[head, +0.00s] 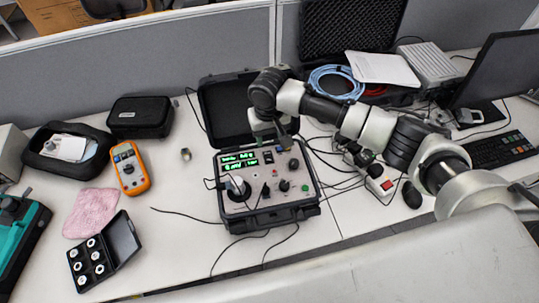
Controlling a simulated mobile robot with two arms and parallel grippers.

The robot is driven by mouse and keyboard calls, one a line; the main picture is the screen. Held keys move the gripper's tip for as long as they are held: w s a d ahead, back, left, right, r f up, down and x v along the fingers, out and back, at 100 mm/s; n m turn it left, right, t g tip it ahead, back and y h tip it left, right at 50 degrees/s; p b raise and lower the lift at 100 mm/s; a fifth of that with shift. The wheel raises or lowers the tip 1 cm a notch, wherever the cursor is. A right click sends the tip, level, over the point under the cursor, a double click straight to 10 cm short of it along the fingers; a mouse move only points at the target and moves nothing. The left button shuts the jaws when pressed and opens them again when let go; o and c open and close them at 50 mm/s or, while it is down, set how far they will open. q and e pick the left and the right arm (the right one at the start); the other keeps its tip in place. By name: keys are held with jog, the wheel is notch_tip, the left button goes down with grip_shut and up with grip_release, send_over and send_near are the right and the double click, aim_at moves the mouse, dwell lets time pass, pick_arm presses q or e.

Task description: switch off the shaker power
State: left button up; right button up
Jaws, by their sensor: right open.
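The shaker unit (240,218) is an open black case with a light grey panel, standing in the middle of the desk. Its panel has a lit green display (238,161), several dark knobs, a silver round mount (238,189) at the left and a small green button (305,188) at the right edge. A dark switch-like part (268,157) sits beside the display. My right gripper (284,140) is open, pointing down over the back edge of the panel. I cannot tell whether it touches the panel. My left gripper is not in view.
An orange multimeter (130,168), black pouch (140,117), pink cloth (91,212) and box of round parts (90,262) lie left. A white box with a red switch (387,185), cables, a keyboard (499,150) and monitor (497,70) are right. A grey partition (150,60) stands behind.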

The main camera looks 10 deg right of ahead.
aim_at(270, 160)
notch_tip(270, 160, down, 10)
jog(key=shift+s+f+p, duration=0.1)
jog(key=shift+p, duration=0.65)
jog(key=c, duration=0.9)
jog(key=shift+w+g+b, duration=0.35)
jog(key=shift+g+b, duration=0.8)
jog(key=shift+g, duration=0.05)
jog(key=shift+a, duration=0.1)
jog(key=shift+r+g, duration=0.25)
jog(key=shift+g, duration=0.05)
jog(key=o, duration=0.9)
